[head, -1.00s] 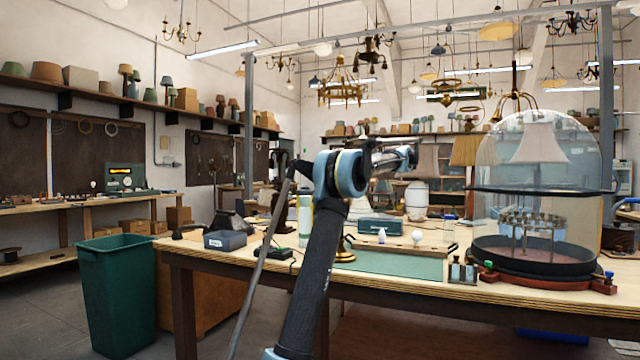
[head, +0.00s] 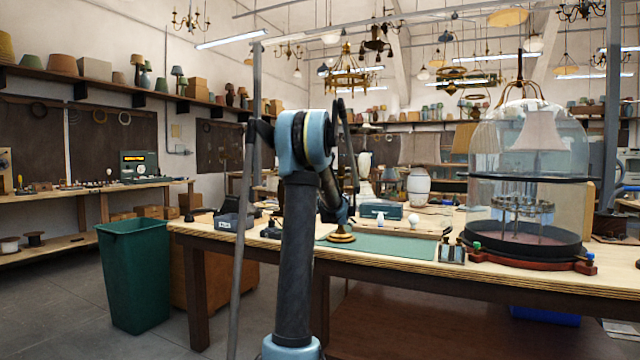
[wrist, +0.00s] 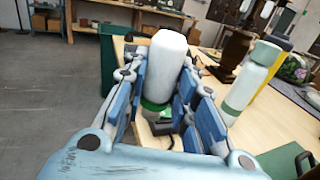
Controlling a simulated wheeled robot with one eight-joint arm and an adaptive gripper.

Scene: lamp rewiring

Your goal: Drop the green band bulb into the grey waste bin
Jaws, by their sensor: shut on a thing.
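The green band bulb (wrist: 167,55) is a white rounded cylinder with a green band low on it, in the middle of the wrist view. My gripper (wrist: 160,90) is shut on it, with blue-padded fingers on both sides. It is held above the wooden bench. In the head view my arm stands in the middle and the gripper and bulb cannot be made out. No grey bin shows; a dark green open-topped bin (head: 134,275) stands on the floor left of the bench. Part of its wall also shows behind the left finger in the wrist view (wrist: 112,47).
The bench (head: 400,258) carries a glass dome (head: 530,150) at right, a green mat (head: 390,246) and a grey box (head: 235,221) near its left end. A white and green bottle (wrist: 252,78) stands right of my gripper. The floor around the bin is open.

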